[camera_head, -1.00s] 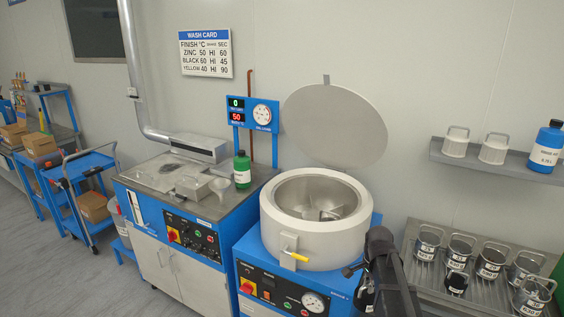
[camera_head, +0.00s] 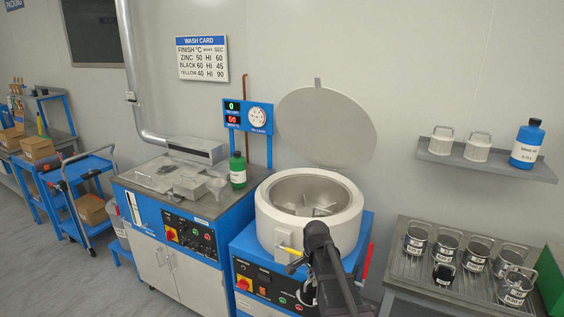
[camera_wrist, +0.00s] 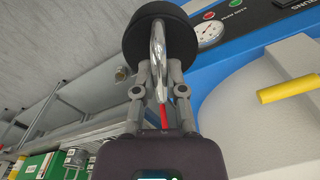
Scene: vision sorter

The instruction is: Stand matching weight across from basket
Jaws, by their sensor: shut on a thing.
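My gripper (camera_wrist: 160,88) is shut on the chrome handle of a dark round weight (camera_wrist: 137,42), which hangs in the wrist view. In the head view my arm stands in front of the spin dryer and hides the gripper and the weight. The spin dryer (camera_head: 262,220) is a white drum with its round lid (camera_head: 327,125) raised. Metal divider plates (camera_head: 322,211) show inside; I cannot make out a basket there. Several labelled metal baskets (camera_head: 416,240) with handles stand on the ridged rack at right, beside a small black labelled weight (camera_head: 444,274).
A yellow handle (camera_head: 290,250) juts from the drum's front; it also shows in the wrist view (camera_wrist: 290,88). A shelf (camera_head: 470,170) above the rack holds two white pots and a blue bottle (camera_head: 527,146). The wash unit (camera_head: 160,215) with a green bottle (camera_head: 237,170) stands left.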

